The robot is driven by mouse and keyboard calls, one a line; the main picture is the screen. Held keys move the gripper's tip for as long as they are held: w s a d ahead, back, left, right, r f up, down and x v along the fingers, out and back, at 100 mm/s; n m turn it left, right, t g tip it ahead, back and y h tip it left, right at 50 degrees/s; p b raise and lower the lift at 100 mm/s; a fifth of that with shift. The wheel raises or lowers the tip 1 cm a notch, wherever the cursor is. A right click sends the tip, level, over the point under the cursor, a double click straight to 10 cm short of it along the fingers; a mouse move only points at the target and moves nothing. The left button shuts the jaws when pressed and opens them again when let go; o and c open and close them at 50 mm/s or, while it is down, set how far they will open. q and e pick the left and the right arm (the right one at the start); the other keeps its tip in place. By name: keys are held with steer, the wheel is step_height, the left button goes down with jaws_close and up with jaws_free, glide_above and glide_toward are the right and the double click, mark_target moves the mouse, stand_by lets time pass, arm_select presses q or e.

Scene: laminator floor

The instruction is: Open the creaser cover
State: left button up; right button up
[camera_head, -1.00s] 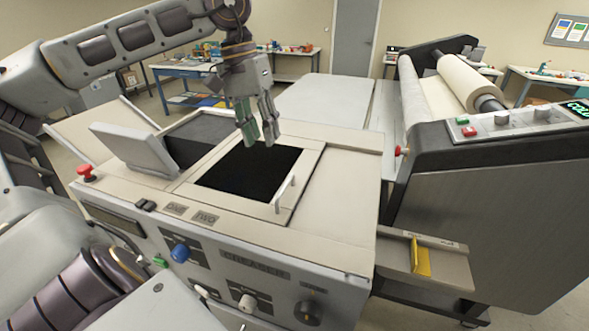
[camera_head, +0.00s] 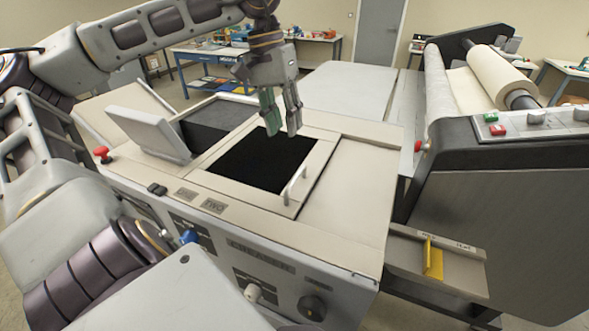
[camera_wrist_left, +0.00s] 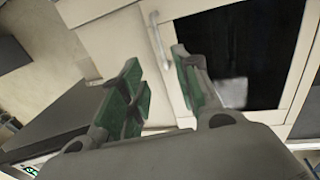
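The creaser (camera_head: 330,240) is a light grey and cream machine in front of me. Its cover (camera_head: 312,162) is a flat cream frame around a black window (camera_head: 262,160), lying level with the top. A pale bar handle (camera_head: 293,187) stands on the frame's right side; it also shows in the left wrist view (camera_wrist_left: 158,40). My left gripper (camera_head: 283,132) hangs above the window's far right part, empty, its green-padded fingers apart. In the left wrist view the gripper (camera_wrist_left: 165,88) is open, with the handle beyond the fingertips and not between them. My right gripper is not in view.
A tilted grey panel (camera_head: 150,132) rises left of the cover. A red knob (camera_head: 102,153) sits at the left edge. A laminator (camera_head: 500,190) with a cream roll (camera_head: 487,80) stands close on the right. The creaser's top right of the cover is clear.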

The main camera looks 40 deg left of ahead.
mark_target(296, 176)
arm_select(q)
steer(key=f, duration=0.4)
steer(key=d+f, duration=0.1)
steer(key=f, duration=0.3)
steer(key=d+f, duration=0.1)
steer(key=f, duration=0.3)
steer(key=shift+w+d+f, duration=0.2)
steer(key=shift+w, duration=0.05)
steer(key=shift+c, duration=0.5)
jaws_close()
